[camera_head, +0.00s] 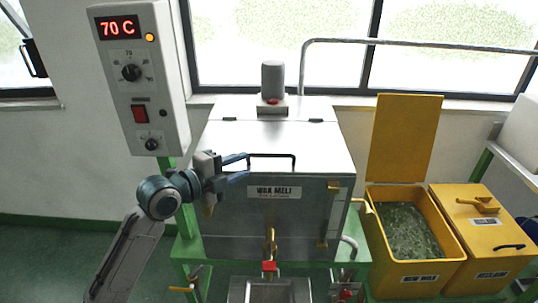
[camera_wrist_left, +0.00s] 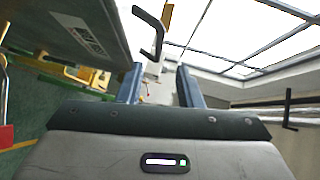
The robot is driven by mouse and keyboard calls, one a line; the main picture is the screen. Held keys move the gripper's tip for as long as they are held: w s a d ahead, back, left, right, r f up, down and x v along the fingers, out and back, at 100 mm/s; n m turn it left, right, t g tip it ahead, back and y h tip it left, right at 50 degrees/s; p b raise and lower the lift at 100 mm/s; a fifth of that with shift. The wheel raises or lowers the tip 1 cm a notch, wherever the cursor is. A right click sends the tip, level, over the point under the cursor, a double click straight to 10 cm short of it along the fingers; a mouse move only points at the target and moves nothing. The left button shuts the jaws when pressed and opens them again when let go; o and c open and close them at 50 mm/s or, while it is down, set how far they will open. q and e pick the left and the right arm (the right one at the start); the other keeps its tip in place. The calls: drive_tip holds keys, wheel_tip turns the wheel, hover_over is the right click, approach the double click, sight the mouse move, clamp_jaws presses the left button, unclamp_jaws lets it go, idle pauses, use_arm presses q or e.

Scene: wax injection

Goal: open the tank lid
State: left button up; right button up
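The metal wax melt tank (camera_head: 262,222) stands in the middle of the head view, and its flat silver lid (camera_head: 270,138) is shut. A dark bar handle (camera_head: 272,155) runs along the lid's front edge. My left gripper (camera_head: 246,166) is open and empty at the left end of the handle. In the left wrist view, its two blue fingers (camera_wrist_left: 158,82) are apart, and the black handle (camera_wrist_left: 158,40) shows ahead of them, near the left finger. I cannot tell whether a finger touches the handle. My right gripper is not in view.
A control box (camera_head: 140,80) reading 70 C stands left of the tank, above my left arm. A grey cylinder (camera_head: 272,80) rises behind the lid. A brass tap (camera_head: 270,243) is on the tank front. An open yellow bin (camera_head: 425,268) and a closed one (camera_head: 490,240) stand right.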

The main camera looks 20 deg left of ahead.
sight(267, 156)
use_arm(q)
drive_tip(key=p+x, duration=0.3)
drive_tip(key=x, duration=0.6)
drive_tip(key=shift+d, duration=0.1)
drive_tip(key=shift+w+d+f+p, duration=0.15)
drive_tip(key=shift+w+d+p, duration=0.15)
drive_tip(key=shift+w, duration=0.2)
clamp_jaws()
